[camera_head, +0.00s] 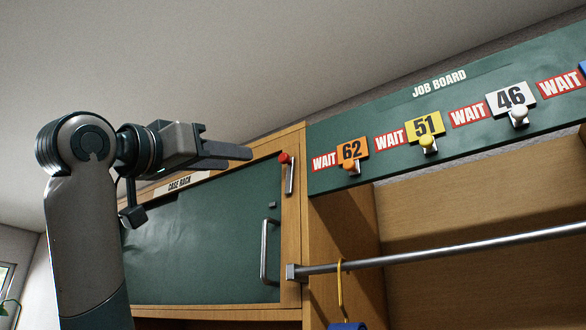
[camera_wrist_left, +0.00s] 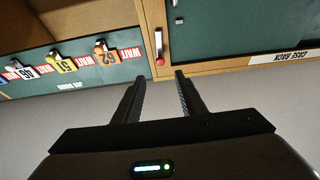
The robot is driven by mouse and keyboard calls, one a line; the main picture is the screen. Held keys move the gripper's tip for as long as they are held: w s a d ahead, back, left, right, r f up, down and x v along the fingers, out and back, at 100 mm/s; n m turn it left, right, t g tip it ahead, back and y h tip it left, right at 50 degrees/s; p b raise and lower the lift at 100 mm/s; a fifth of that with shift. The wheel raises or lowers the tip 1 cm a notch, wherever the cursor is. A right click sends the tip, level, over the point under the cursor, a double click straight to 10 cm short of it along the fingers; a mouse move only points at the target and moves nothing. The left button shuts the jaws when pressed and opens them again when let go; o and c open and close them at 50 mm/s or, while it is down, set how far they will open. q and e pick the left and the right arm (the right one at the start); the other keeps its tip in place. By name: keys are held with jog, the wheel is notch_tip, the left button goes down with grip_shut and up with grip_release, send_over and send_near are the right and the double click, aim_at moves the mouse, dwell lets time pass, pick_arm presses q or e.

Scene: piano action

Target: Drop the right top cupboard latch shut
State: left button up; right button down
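The right top cupboard latch (camera_head: 290,176) is a short metal bar with a red knob at its upper end. It stands nearly upright on the wooden frame beside the green cupboard door (camera_head: 205,245). A small dark catch (camera_head: 272,205) sits on the door, lower left of the latch. My left gripper (camera_head: 250,153) points at the latch from the left, with its fingertips apart from the red knob in the picture. In the left wrist view the gripper (camera_wrist_left: 160,76) is open and empty, and the latch (camera_wrist_left: 159,46) shows just beyond the gap between its fingers. My right gripper is out of view.
A green job board (camera_head: 400,185) with numbered tags on hooks is right of the latch. A metal rail (camera_head: 440,253) with a yellow hanger (camera_head: 340,285) runs below it.

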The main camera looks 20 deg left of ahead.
pick_arm(q)
jog(key=p, duration=1)
send_near(282, 157)
jog(key=x, duration=0.7)
jog(key=shift+w+r, duration=0.1)
jog(key=shift+r, duration=0.1)
jog(key=shift+w+d+r+p, duration=0.2)
jog(key=shift+w+p, duration=0.25)
jog(key=shift+w, duration=0.2)
jog(key=shift+f, duration=0.1)
jog(key=shift+c, duration=0.5)
grip_shut()
